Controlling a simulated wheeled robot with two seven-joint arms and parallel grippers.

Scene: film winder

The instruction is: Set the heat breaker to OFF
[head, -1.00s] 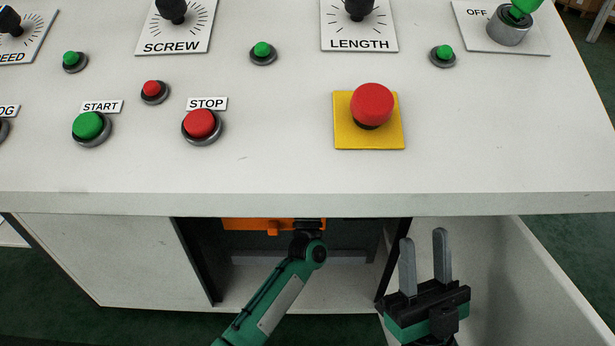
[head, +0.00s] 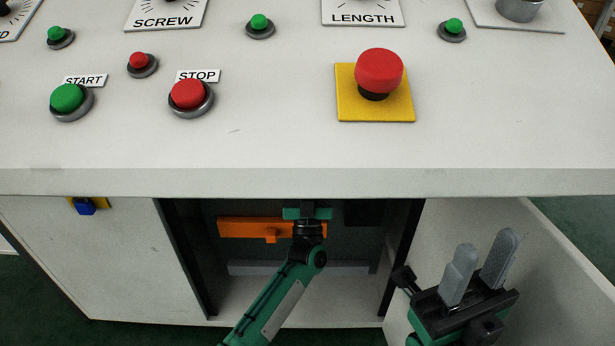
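An orange bar with a small tab (head: 262,229) shows inside the open cabinet under the panel. It may be part of the heat breaker, but no label on it is readable. My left gripper (head: 307,213) is inside the cabinet opening, at the right end of the orange bar in the picture. Its fingers are hidden behind its own body and the panel edge, so I cannot tell whether it touches the bar. My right gripper (head: 480,267) is open and empty, right of the opening and in front of the cabinet door.
The white panel (head: 270,160) overhangs the opening. It carries a red emergency button (head: 379,72), a START button (head: 68,98) and a STOP button (head: 189,95). A swung-out door (head: 550,290) stands at the right. A blue knob (head: 85,206) is on the left cabinet front.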

